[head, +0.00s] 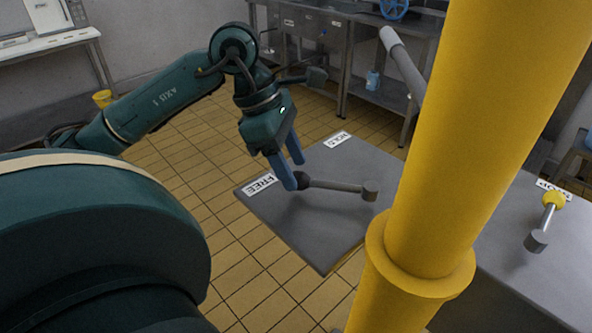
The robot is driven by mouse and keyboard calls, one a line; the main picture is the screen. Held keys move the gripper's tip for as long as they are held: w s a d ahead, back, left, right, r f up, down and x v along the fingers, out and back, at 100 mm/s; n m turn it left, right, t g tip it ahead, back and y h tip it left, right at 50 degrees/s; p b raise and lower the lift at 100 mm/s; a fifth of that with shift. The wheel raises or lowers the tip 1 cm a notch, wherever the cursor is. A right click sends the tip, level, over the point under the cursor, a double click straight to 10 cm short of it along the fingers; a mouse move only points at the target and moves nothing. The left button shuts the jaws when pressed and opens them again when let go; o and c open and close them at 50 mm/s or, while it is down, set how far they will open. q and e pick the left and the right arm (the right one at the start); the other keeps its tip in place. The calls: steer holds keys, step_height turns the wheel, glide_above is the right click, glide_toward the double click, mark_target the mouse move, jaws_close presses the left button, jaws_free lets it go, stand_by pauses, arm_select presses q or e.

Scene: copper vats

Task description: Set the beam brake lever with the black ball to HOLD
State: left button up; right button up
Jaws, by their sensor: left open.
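The beam brake lever (336,186) lies across a grey metal plate, its rod running from a grey pivot (370,190) leftward to a black ball (303,180). The ball end is on the side of the FREE label (260,184). The HOLD label (337,139) is at the plate's far corner, away from the ball. My left gripper (295,173) is open, with its blue fingers pointing down right at the black ball. One finger overlaps the ball's left side; I cannot tell whether it touches. My right gripper is not in view.
A thick yellow post (440,140) stands in front, hiding part of the grey plate (315,235). A second lever with a yellow ball (553,200) is at the right. A steel bench (345,65) stands behind.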

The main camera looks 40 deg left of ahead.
arm_select(q)
steer(key=shift+x, duration=1.1)
jaws_close()
